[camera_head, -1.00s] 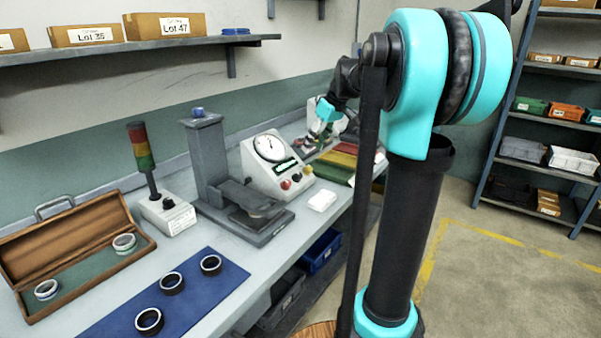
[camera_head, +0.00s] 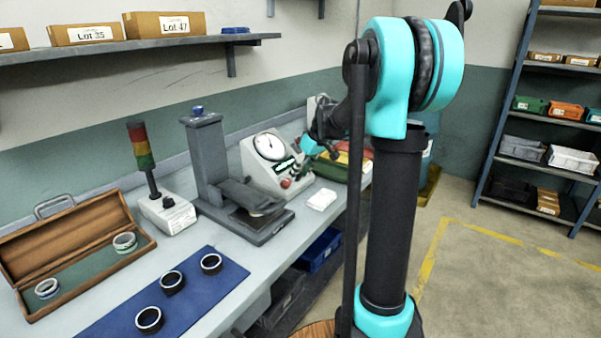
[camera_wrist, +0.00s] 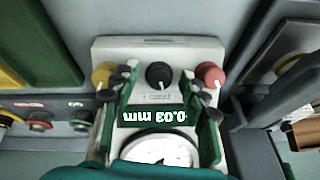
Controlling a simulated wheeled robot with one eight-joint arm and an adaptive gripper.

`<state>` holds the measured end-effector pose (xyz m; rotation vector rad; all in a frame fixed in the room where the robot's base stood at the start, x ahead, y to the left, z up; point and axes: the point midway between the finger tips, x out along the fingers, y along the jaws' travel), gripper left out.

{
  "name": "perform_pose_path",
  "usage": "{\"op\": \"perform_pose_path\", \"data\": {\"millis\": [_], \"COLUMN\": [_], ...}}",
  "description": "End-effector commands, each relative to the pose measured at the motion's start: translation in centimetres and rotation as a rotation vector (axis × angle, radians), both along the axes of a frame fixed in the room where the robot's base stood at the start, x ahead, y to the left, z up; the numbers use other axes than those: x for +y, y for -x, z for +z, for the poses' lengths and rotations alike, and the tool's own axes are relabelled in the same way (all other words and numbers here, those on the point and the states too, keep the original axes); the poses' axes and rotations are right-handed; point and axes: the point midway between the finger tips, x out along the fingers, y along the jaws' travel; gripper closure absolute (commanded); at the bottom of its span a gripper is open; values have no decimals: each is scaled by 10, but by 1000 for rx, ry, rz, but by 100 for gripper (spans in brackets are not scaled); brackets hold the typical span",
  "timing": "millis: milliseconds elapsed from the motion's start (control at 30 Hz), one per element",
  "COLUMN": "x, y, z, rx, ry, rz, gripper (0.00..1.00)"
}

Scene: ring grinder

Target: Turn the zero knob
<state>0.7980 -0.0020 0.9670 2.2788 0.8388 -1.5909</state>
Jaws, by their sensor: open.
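The pale gauge box (camera_head: 262,165) stands on the bench with a round dial (camera_head: 270,146) and a green display. In the wrist view the display (camera_wrist: 152,116) reads 0.03 mm upside down. Above it is a row of a yellow knob (camera_wrist: 104,74), a black knob (camera_wrist: 159,75) and a red knob (camera_wrist: 210,73). A small label beside the black knob is too small to read, so I cannot confirm which is the zero knob. My gripper (camera_wrist: 158,92) is open over the panel, its fingers on either side of the black knob's line, apart from it. It also shows in the head view (camera_head: 300,168).
A grey press-like stand (camera_head: 212,165) is left of the gauge, with a white block (camera_head: 321,199) in front. A signal tower (camera_head: 147,165), an open wooden case (camera_head: 75,245) and a blue mat (camera_head: 225,270) with rings are further left.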

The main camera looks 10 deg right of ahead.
Motion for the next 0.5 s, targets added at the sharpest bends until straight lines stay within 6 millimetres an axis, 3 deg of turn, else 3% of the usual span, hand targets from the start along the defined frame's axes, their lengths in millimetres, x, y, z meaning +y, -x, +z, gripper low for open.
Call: {"op": "perform_pose_path", "data": {"millis": [100,433,500], "x": [0,0,0], "y": [0,0,0], "z": [0,0,0], "rx": [0,0,0], "ry": [0,0,0], "rz": [0,0,0], "gripper": [55,96,100]}}
